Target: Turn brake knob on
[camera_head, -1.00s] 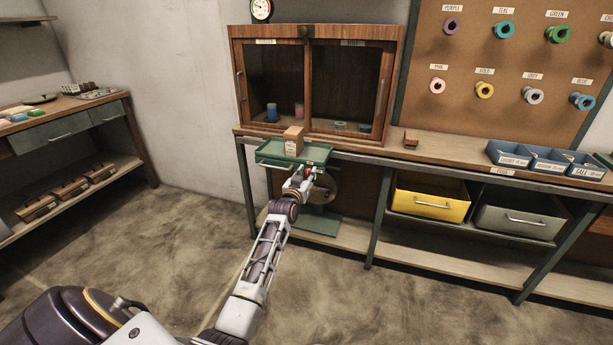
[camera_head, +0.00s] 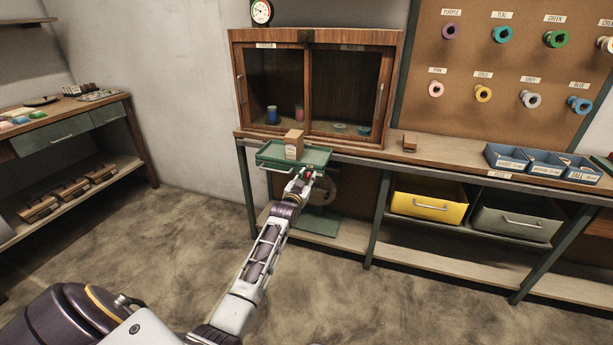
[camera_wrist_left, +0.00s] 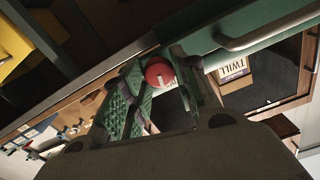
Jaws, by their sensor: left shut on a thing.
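The red brake knob (camera_wrist_left: 159,72) has a pale line on its face and sits between the fingers of my left gripper (camera_wrist_left: 150,90) in the left wrist view. The gripper is shut on it. In the head view my left gripper (camera_head: 304,181) reaches the front of a green tray stand (camera_head: 314,157), below the tray's right half. The knob is a small red spot there, mostly covered by the gripper. A round wheel (camera_head: 326,190) under the tray is partly hidden behind my gripper. My right gripper is not in view.
A small cardboard box (camera_head: 293,145) stands on the tray; its TWILL label shows in the left wrist view (camera_wrist_left: 234,70). A wooden cabinet (camera_head: 312,37) with glass doors is behind. A yellow drawer (camera_head: 428,205) and blue bins (camera_head: 508,160) lie right. The floor in front is clear.

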